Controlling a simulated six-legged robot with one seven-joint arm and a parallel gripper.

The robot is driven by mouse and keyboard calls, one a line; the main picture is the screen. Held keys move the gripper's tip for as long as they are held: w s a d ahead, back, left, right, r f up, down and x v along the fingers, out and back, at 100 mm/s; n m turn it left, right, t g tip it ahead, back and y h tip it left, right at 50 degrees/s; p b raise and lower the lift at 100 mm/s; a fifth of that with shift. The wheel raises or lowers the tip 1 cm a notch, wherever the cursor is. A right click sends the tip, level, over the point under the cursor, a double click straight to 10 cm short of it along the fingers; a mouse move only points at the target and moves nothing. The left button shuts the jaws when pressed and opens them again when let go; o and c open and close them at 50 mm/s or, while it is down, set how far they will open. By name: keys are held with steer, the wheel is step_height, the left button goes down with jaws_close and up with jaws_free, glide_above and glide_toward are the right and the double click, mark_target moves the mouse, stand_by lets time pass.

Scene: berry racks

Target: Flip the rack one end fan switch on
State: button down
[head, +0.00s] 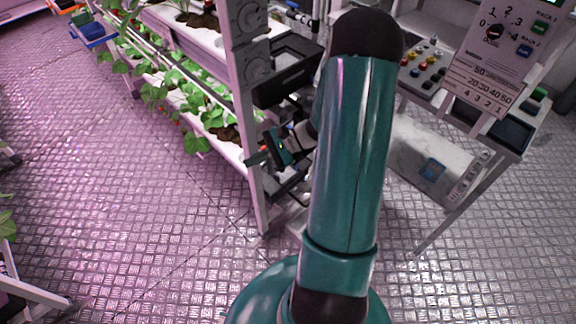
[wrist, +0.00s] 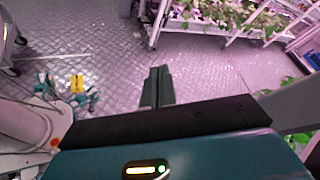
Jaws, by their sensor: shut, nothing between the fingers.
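The near rack's white end post (head: 246,110) stands upright left of my arm in the head view. Two round grey fan-like fittings (head: 250,17) are on its upper part. I cannot make out the fan switch in either view; it may be hidden or too small. My gripper (head: 256,160) is beside the lower part of this post, its teal hand partly hidden by my arm. In the wrist view its two dark fingers (wrist: 157,86) are together and empty, with bare floor beyond them. I cannot tell whether they touch the post.
Green berry plants (head: 185,95) fill the rack's shelves. A black tray (head: 287,72) juts out beside the post. At right stands a trolley with a dial sign (head: 493,60) and several coloured knobs (head: 425,65).

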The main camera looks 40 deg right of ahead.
steer(key=s+d+f+m+t+h, duration=0.3)
steer(key=d+f+m+t+h, duration=0.3)
steer(key=f, duration=0.5)
steer(key=s+d+f+m+t+h, duration=0.3)
steer(key=d+f+m+t+h, duration=0.3)
steer(key=m, duration=0.7)
steer(key=d+f+t, duration=0.2)
steer(key=d+f, duration=0.2)
steer(key=f, duration=0.1)
steer(key=shift+s+d+f, duration=0.25)
steer(key=shift+s+d, duration=0.05)
steer(key=shift+s, duration=0.1)
steer(key=shift+w, duration=0.1)
steer(key=w+r, duration=0.1)
steer(key=w, duration=0.8)
steer(key=shift+w+a+r, duration=0.15)
steer(key=shift+w+r, duration=0.15)
steer(key=shift+w, duration=0.05)
